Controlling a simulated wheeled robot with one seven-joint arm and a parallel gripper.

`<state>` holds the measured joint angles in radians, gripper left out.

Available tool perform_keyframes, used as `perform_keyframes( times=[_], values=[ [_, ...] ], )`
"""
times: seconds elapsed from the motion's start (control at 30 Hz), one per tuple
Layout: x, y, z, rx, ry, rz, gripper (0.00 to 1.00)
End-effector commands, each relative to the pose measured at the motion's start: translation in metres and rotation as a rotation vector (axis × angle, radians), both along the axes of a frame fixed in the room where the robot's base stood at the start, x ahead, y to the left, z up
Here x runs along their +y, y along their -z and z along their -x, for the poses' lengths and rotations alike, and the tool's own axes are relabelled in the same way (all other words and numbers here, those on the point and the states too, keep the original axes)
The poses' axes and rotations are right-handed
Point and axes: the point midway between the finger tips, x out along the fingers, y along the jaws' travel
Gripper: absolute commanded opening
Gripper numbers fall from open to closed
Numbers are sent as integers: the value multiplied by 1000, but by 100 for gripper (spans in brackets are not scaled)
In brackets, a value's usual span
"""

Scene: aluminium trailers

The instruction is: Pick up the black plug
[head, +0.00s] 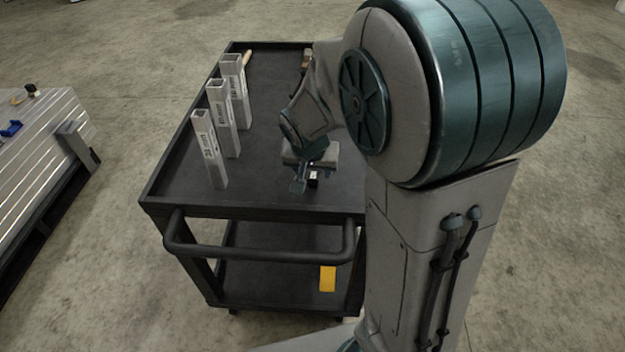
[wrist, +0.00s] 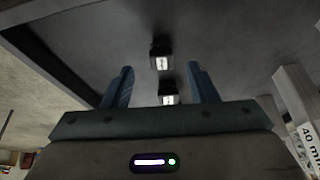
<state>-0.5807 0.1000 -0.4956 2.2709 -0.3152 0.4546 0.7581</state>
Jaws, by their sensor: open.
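Two small black blocks with white labelled faces show in the wrist view. One black block (wrist: 161,50) is just beyond the fingertips, and the other labelled block (wrist: 168,92) is lower, between the fingers. I cannot tell which is the black plug. In the head view, one small black piece with a white face (head: 313,177) shows on the cart top beside my gripper, partly hidden by it. My gripper (head: 306,182) is low over the near part of the cart. It is open, with its two blue fingers apart in the wrist view (wrist: 161,83), and nothing is gripped.
The black cart (head: 262,207) has a raised rim and a front handle (head: 260,254). Three upright square aluminium tubes (head: 210,150) stand along its left side. A yellow item (head: 327,278) is on the lower shelf. An aluminium trailer (head: 45,140) is at left, with clear floor between.

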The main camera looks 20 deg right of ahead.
Motion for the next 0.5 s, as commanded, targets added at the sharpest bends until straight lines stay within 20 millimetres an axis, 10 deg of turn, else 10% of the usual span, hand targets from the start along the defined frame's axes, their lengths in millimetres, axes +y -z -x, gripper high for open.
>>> perform_keyframes(
  times=[0.5],
  values=[
    [-7, 45, -20, 1, 1, 0, 53]
  ],
)
